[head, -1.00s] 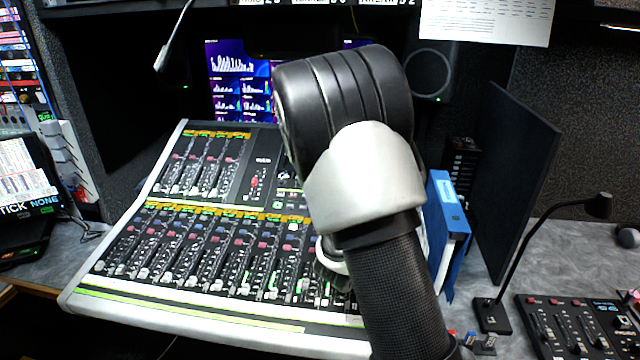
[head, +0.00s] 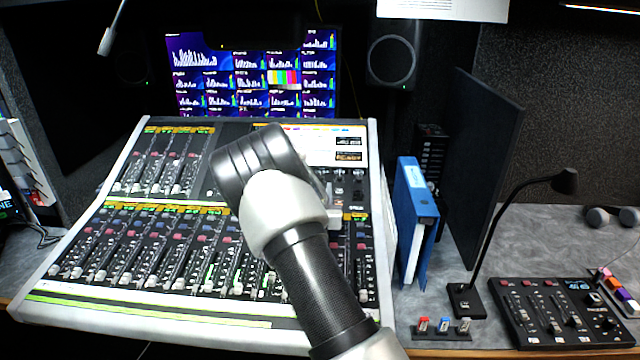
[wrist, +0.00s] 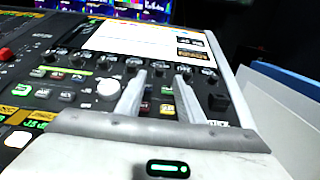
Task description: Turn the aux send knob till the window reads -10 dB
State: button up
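The mixing console (head: 130,308) fills the middle of the head view. Its upper right panel carries two small dark windows; the lower, amber one (head: 348,156) also shows in the wrist view (wrist: 190,55). Their text is too small to read. In the wrist view a row of small dark knobs (wrist: 133,63) runs below a white sheet, and a larger pale round knob (wrist: 108,90) sits just left of the left finger. I cannot tell which knob is the aux send. My gripper (wrist: 160,82) is open over this panel, with small buttons showing between its fingers. My arm hides its fingertips in the head view.
A blue binder (head: 415,215) stands close to the console's right side. Further right are a dark upright panel (head: 482,165), a gooseneck lamp (head: 500,225) and a small control panel (head: 555,315). Screens (head: 250,80) and a speaker (head: 391,58) stand behind the console.

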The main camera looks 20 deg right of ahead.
aim_at(321, 177)
jog(key=x, duration=0.5)
jog(key=shift+w+d+b, duration=0.15)
jog(key=shift+w+b, duration=0.15)
jog(key=shift+w, duration=0.05)
grip_shut()
